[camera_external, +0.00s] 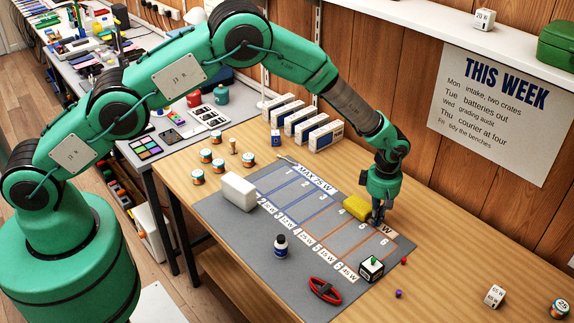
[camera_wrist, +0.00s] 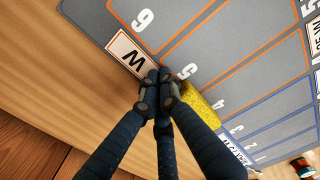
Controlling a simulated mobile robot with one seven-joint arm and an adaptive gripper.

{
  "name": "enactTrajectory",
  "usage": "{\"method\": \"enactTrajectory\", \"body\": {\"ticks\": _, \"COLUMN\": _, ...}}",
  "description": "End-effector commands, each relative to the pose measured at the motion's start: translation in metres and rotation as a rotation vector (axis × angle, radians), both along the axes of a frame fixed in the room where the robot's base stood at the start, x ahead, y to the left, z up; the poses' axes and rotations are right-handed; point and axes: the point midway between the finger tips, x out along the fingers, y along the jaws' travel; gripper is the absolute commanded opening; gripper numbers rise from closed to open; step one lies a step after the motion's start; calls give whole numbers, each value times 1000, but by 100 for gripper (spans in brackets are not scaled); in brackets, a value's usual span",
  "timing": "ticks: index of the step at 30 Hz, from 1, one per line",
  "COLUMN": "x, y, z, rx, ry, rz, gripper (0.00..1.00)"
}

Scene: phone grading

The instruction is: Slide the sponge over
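The yellow sponge (camera_external: 355,207) lies on the grey mat (camera_external: 337,235), near its wall-side edge by lane 4. In the wrist view the sponge (camera_wrist: 206,103) is just right of my fingers and partly hidden by one of them. My gripper (camera_external: 377,219) is low over the mat at the right end of the sponge, pointing down. In the wrist view the fingertips of my gripper (camera_wrist: 158,92) are drawn together with nothing visible between them. I cannot tell whether a finger touches the sponge.
A white block (camera_external: 238,191), a dark bottle (camera_external: 281,245), a red-banded loop (camera_external: 325,290) and a cube with a green top (camera_external: 371,268) are on the mat. White boxes (camera_external: 325,135) stand by the wall. Small red and purple pieces lie to the right.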

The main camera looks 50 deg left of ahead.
Motion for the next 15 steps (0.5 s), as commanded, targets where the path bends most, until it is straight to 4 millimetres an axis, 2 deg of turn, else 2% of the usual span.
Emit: {"method": "enactTrajectory", "body": {"ticks": 15, "x": 1, "y": 6, "z": 1, "rx": -1, "ry": -1, "rz": 1, "gripper": 0}}
